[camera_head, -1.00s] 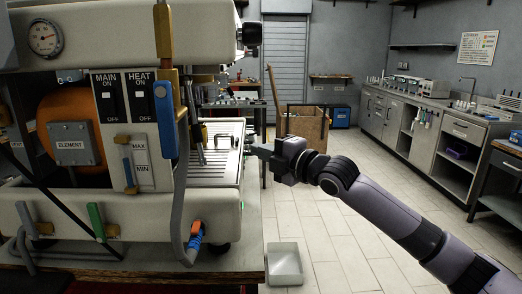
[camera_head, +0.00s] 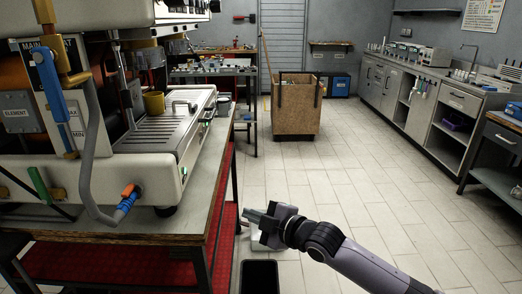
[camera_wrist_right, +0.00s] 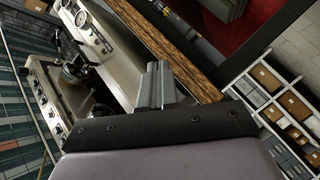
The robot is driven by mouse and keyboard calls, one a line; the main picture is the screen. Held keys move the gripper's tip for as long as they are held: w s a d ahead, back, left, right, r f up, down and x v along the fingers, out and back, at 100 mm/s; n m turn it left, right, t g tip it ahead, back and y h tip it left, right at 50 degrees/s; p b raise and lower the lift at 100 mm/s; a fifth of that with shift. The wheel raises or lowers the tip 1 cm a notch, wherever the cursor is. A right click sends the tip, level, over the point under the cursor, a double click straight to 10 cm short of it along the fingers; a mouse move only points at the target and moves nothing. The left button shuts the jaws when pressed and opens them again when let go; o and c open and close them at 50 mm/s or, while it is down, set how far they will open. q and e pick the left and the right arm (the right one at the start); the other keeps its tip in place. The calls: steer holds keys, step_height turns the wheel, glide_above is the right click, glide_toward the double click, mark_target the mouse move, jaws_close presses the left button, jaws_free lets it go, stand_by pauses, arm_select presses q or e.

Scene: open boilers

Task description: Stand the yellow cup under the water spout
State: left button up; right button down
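I cannot tell for certain which of the dark fittings above the tray is the water spout. My right gripper (camera_head: 254,216) is empty, low over the floor to the right of the machine's bench, well apart from the cup. Its grey fingers lie together in the right wrist view (camera_wrist_right: 156,84), so it looks shut. My left gripper is not in view.
The cream machine (camera_head: 165,178) stands on a bench with a red lower shelf (camera_head: 120,255). A blue lever (camera_head: 50,88) and grey hose (camera_head: 90,150) stick out at its front. A black bin (camera_head: 259,276) stands beside the bench. Floor to the right is clear.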

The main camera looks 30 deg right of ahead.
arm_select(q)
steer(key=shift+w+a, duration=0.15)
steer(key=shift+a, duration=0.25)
arm_select(e)
steer(key=s+a+f+m+g, duration=0.1)
steer(key=s+a+f+m, duration=0.1)
steer(key=s+f+m, duration=0.2)
steer(key=s+a+f+m+g+h, duration=0.1)
steer(key=s+a+f+m+g, duration=0.1)
steer(key=s+f, duration=0.8)
steer(key=s+a+f+m+g+h, duration=0.1)
steer(key=s+a+f+m, duration=0.2)
steer(key=s+f+m, duration=0.3)
steer(key=s+f, duration=0.1)
steer(key=s, duration=0.3)
steer(key=shift+a+f, duration=0.15)
steer(key=shift+f, duration=0.2)
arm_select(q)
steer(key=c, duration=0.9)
arm_select(e)
steer(key=c, duration=1.1)
jaws_free()
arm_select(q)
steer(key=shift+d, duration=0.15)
